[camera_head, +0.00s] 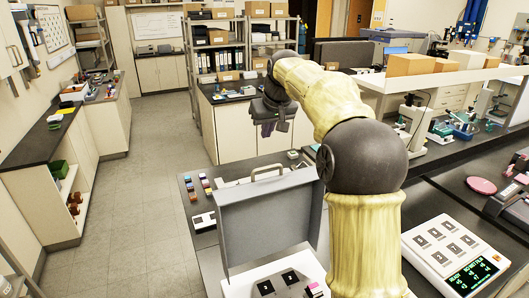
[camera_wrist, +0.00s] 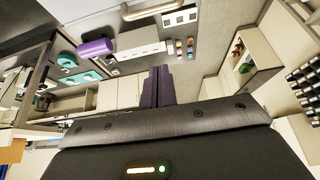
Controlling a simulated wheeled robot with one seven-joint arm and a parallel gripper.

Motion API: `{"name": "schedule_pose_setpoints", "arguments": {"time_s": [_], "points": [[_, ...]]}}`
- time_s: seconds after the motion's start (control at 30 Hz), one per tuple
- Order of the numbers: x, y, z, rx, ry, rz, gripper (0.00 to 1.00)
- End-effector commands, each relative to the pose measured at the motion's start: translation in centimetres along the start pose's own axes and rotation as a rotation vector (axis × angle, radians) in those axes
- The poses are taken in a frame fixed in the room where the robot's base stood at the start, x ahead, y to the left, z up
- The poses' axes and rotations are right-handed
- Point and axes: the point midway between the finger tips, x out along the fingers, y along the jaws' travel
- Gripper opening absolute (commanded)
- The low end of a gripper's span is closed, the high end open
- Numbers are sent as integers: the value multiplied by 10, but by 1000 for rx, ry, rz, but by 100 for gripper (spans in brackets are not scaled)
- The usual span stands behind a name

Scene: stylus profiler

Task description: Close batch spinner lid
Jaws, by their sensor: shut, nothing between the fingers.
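The batch spinner appears to be the white unit (camera_head: 240,287) at the bottom of the head view, holding dark square chips. Its grey lid (camera_head: 265,222) stands open, raised and roughly upright. A pale handle (camera_head: 268,171) shows just past the lid's top edge; I cannot tell if it belongs to the lid. My gripper (camera_head: 267,130) is in the air beyond the lid, at the far side of the dark bench, apart from the lid. In the wrist view my gripper's purple fingers (camera_wrist: 158,85) are together and empty. My arm hides the lid's right side.
A white device with a lit display (camera_head: 472,275) stands on the bench to the right. Small coloured blocks (camera_head: 205,184) lie left of the lid. A pink disc (camera_head: 481,185) lies farther right. The floor aisle (camera_head: 150,205) at left is clear.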

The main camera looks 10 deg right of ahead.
Motion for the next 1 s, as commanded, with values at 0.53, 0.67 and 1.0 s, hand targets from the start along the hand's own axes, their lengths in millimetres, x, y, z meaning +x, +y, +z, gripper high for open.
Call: {"name": "schedule_pose_setpoints", "arguments": {"time_s": [0.53, 0.67, 1.0], "points": [[26, 0, 1, 0, -5, 0, 0], [48, 0, 0, 0, -6, 0, 0], [97, 2, 4, 2, -2, 2, 0]]}}
